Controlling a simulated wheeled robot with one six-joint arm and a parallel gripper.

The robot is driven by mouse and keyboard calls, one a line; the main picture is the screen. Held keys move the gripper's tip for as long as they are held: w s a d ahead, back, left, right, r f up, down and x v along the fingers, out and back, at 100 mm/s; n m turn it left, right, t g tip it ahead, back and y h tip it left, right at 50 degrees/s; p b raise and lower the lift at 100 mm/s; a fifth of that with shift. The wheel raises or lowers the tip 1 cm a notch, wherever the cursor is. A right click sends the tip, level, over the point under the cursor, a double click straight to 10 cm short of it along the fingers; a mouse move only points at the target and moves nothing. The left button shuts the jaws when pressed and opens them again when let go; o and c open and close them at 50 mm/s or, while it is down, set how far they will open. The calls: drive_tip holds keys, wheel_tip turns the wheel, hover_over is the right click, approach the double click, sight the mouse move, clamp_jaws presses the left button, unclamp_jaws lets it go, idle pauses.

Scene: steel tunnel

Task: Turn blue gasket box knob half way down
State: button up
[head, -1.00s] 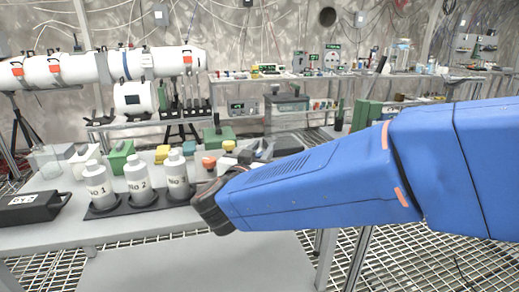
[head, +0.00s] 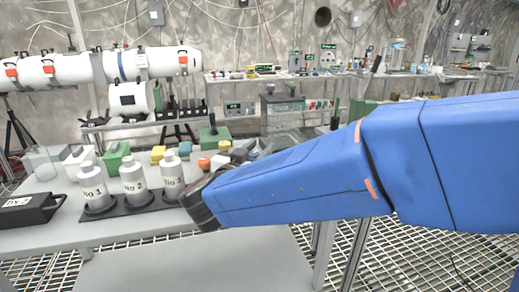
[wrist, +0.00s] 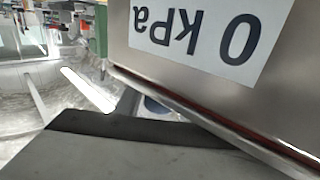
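In the wrist view a metal box (wrist: 215,85) with a white label reading "0 kPa", upside down, fills the upper right at very close range. A small blue round part (wrist: 156,106) shows below its edge, mostly hidden; I cannot tell whether it is a knob. A dark grey block (wrist: 140,150) covers the bottom of that view; it may be part of my gripper. In the head view the dark end of my arm (head: 197,203) is over the near bench, right of the white bottles.
Several white bottles (head: 133,183) stand in a black rack on the near bench. A black case (head: 28,209) lies at its left. Green, yellow and orange topped items (head: 204,163) crowd behind my arm.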

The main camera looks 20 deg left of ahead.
drive_tip(key=shift+s, duration=0.1)
drive_tip(key=s+a, duration=0.2)
drive_tip(key=s, duration=1.5)
drive_tip(key=shift+a, duration=0.2)
